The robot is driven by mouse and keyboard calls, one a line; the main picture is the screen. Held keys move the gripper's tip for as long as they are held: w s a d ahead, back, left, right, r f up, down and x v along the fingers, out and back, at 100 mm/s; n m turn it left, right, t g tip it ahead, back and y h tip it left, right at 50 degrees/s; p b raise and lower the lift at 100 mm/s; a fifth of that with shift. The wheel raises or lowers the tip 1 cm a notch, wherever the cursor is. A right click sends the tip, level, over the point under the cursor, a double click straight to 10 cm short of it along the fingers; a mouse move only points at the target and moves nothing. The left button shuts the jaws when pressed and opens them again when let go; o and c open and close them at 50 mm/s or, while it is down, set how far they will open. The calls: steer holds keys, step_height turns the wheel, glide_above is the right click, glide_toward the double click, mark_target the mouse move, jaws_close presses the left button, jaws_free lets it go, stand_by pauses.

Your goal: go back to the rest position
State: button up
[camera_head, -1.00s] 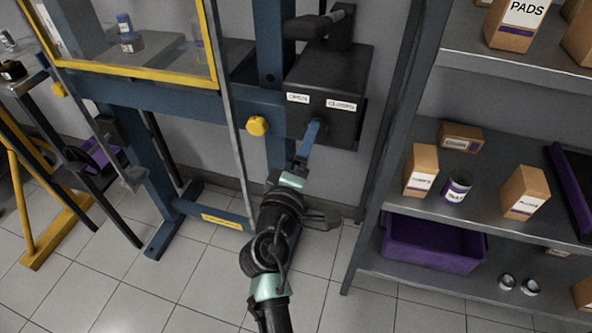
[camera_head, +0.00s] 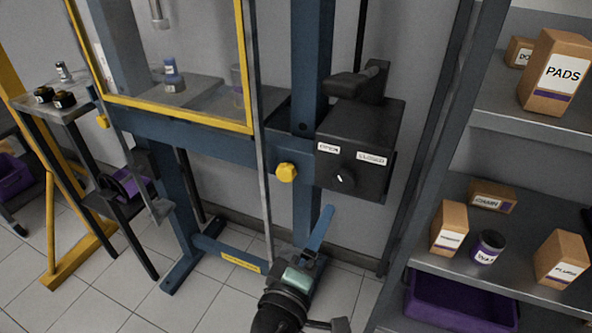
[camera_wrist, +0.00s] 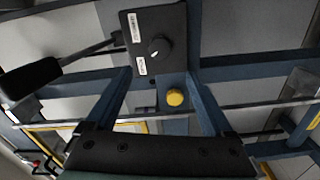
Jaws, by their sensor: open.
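My gripper (camera_head: 322,228) is below the black control box (camera_head: 362,130), apart from it, with nothing seen between its blue fingers. In the wrist view the two fingers of my gripper (camera_wrist: 158,78) stand wide apart. The box carries labels reading OPEN and CLOSED and a black knob (camera_head: 343,179) with a white mark. The knob also shows in the wrist view (camera_wrist: 159,48), clear of the fingers.
A blue press frame (camera_head: 190,130) with a yellow-edged guard (camera_head: 180,115) and yellow knob (camera_head: 286,172) stands behind my gripper. A shelf (camera_head: 470,265) with boxes and a purple bin (camera_head: 455,305) is at right. A small side stand (camera_head: 70,108) is at left. Tiled floor shows below.

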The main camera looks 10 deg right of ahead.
steer(key=w+a+r+m+t+y, duration=0.1)
steer(key=a+r+m+y, duration=0.4)
steer(key=r, duration=0.6)
steer(key=w+a+r+m+t+y, duration=0.1)
steer(key=a+r+m+t+y, duration=0.1)
steer(key=a+r+m+y, duration=0.65)
steer(key=s+d+r+n+t+h, duration=0.15)
steer(key=s+r+t, duration=0.45)
steer(key=r, duration=0.8)
steer(key=s+d+r+n+t+h, duration=0.1)
steer(key=s+r+n+t+h, duration=0.2)
steer(key=s+r, duration=0.75)
steer(key=w+r+p, duration=0.2)
steer(key=r+p, duration=0.6)
steer(key=r, duration=0.1)
steer(key=w+r+y+p, duration=0.1)
steer(key=r+p, duration=0.8)
steer(key=shift+w+a+r, duration=0.15)
steer(key=shift+w+r, duration=0.1)
steer(key=shift+w, duration=0.15)
